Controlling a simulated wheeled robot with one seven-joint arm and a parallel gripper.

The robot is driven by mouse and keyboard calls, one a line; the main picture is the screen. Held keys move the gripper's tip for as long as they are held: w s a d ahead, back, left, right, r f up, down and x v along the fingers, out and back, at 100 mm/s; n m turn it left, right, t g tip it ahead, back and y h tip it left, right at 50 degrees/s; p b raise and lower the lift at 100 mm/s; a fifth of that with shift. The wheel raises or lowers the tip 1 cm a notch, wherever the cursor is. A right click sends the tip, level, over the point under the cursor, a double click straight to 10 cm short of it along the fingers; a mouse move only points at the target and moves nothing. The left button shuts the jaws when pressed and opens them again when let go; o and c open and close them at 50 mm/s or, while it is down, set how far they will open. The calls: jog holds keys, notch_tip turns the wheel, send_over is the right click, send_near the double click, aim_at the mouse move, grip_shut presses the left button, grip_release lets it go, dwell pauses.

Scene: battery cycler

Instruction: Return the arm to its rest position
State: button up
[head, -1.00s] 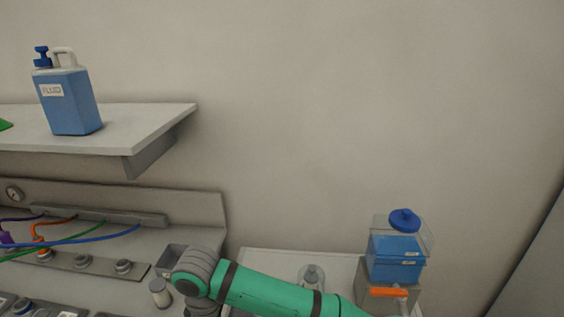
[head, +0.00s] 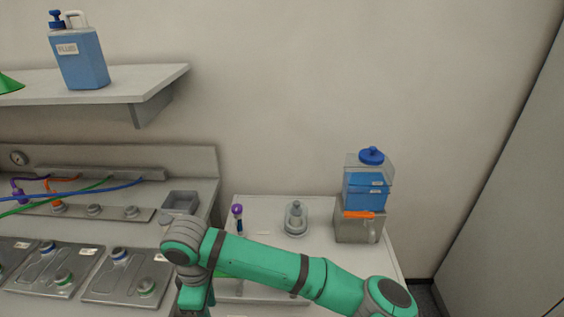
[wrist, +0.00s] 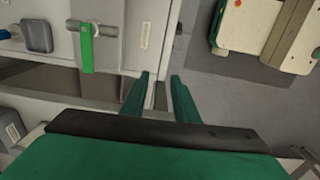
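My gripper (wrist: 160,92) shows in the wrist view with its two green fingers apart and nothing between them. It is open and points down past the edge of a light bench, over the grey floor. In the head view my green and grey arm crosses the lower middle of the picture, in front of the right-hand table. The gripper itself is out of sight there.
The right-hand table (head: 262,208) holds a glass vessel (head: 296,220) and a blue liquid tank (head: 366,192). A shelf (head: 110,84) with a blue fluid jug (head: 80,58) hangs at upper left. The wrist view shows a green handle (wrist: 86,48) and a cream-coloured object (wrist: 245,22).

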jog(key=a+y, duration=0.2)
jog(key=a, duration=0.3)
jog(key=s+a+r+y, duration=0.1)
jog(key=a+y, duration=0.1)
jog(key=a, duration=0.3)
jog(key=s+a+m+y, duration=0.1)
jog(key=a+y, duration=0.2)
jog(key=a, duration=0.3)
jog(key=shift+s+r, duration=0.15)
jog(key=shift+r, duration=0.25)
jog(key=w+a+r+m+t+y, duration=0.2)
jog(key=a+r+m+t+y, duration=0.3)
jog(key=a+r+m+y, duration=0.15)
jog(key=s+d+f+m+t+h, duration=0.4)
jog(key=d+f+m, duration=0.3)
jog(key=d, duration=0.4)
jog(key=s+d+f+m+t+h, duration=0.2)
jog(key=d+f+m+t+h, duration=0.45)
jog(key=d, duration=0.55)
jog(key=s+d+f+n+h, duration=0.3)
jog(key=s+d, duration=1.4)
jog(key=s, duration=0.3)
jog(key=shift+s+d, duration=0.2)
jog(key=shift+d, duration=0.05)
